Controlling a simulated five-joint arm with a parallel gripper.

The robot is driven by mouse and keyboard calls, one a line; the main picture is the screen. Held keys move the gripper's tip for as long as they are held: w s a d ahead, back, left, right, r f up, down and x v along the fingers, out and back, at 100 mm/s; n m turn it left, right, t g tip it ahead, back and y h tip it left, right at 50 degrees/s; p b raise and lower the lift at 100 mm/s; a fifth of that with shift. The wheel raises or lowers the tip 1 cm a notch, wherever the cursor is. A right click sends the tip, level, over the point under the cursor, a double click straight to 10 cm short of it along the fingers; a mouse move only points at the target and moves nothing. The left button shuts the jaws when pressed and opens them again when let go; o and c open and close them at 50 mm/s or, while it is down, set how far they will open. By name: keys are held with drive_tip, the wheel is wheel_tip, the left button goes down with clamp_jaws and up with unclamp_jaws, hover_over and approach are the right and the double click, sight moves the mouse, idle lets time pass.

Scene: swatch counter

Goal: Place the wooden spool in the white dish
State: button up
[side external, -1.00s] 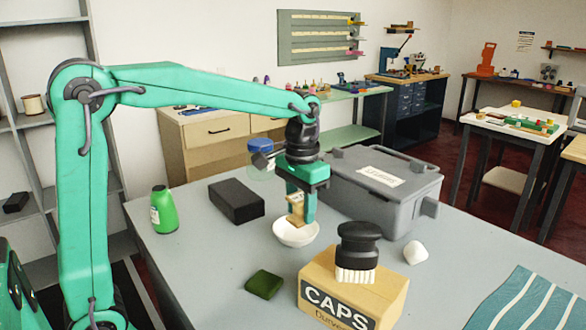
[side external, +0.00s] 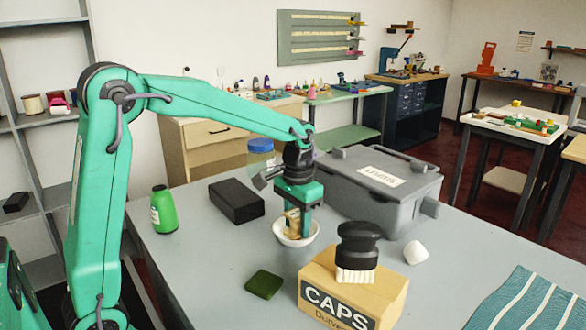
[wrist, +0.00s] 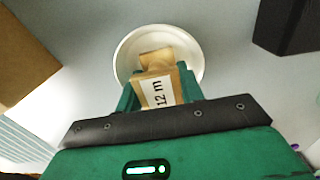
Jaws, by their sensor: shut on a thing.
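The wooden spool (wrist: 158,88) carries a paper label reading "12 m" in the wrist view. My gripper (wrist: 158,98) is shut on it, with a green finger on each side. In the side external view my gripper (side external: 299,222) points down over the white dish (side external: 280,237), and the spool (side external: 291,222) shows between the fingers, its lower end within the dish's rim. The dish (wrist: 193,50) surrounds the spool's far end in the wrist view. I cannot tell whether the spool touches the dish bottom.
A cardboard CAPS box (side external: 345,290) with a black-handled brush (side external: 358,250) stands in front. A grey case (side external: 375,185) is behind right, a black block (side external: 236,201) behind left. A green bottle (side external: 163,209), green pad (side external: 264,284) and white lump (side external: 416,253) stand around; front left is clear.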

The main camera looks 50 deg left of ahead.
sight(297, 212)
drive_tip(key=shift+f, duration=0.2)
drive_tip(key=o, duration=0.8)
wheel_tip(297, 212, up, 12)
drive_tip(key=shift+r, duration=0.15)
idle(0.4)
idle(0.5)
